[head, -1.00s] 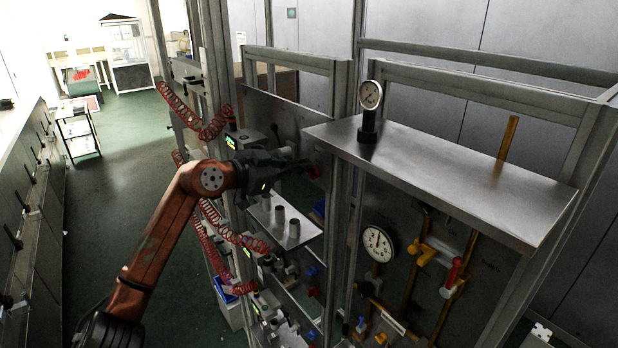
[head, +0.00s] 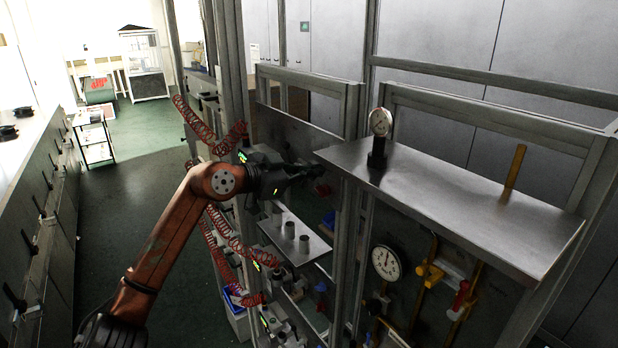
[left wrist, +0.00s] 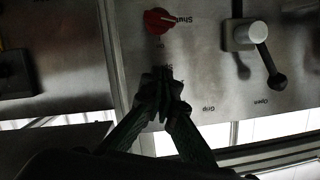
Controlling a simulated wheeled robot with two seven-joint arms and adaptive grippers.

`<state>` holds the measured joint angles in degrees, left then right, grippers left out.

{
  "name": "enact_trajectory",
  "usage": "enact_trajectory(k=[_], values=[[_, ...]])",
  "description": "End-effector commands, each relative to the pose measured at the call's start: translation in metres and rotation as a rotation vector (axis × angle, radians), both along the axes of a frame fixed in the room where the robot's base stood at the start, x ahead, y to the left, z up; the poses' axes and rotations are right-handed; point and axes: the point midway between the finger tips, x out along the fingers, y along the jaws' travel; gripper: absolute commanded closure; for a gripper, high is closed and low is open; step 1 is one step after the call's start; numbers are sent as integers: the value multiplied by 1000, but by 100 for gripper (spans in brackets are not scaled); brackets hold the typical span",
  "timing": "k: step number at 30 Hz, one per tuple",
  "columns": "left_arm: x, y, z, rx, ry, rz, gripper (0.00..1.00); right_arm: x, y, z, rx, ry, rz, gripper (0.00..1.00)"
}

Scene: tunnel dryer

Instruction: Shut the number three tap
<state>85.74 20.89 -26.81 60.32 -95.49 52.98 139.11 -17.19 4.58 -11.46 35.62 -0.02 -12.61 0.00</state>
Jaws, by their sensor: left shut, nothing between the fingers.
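My left gripper (head: 314,170) is shut with nothing in it, in front of the panel behind the nearer metal posts. It also shows in the left wrist view (left wrist: 162,76), its fingertips just below a red knob (left wrist: 158,20) on a metal panel, apart from it in the picture. Right of the knob is a lever with a black ball end (left wrist: 279,80). In the head view a tap with a yellow handle (head: 430,272) and one with a red handle (head: 461,294) sit on pipes on the nearer panel. I cannot read a number three on any tap. My right gripper is not in view.
A metal shelf (head: 470,205) carrying a gauge (head: 380,122) juts out right of my left gripper. A dial (head: 386,262) is below it. Coiled red hoses (head: 232,238) hang near my left arm. A small shelf (head: 316,247) holds grey cylinders. The green aisle floor (head: 125,225) is clear.

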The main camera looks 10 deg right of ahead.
Motion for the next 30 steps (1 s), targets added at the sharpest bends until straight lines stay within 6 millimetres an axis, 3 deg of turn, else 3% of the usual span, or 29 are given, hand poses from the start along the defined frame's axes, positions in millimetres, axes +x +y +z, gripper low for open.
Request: enact_trajectory(k=[3, 13, 18, 30], values=[[-7, 25, -5, 1, -1, 7, 100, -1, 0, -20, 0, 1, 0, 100], [-31, 76, 10, 1, -1, 8, 100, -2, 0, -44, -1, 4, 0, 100], [-37, 86, 15, 0, 1, 7, 100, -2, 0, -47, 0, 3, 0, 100], [-36, 87, 12, -3, 5, 3, 100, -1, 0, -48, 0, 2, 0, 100]])
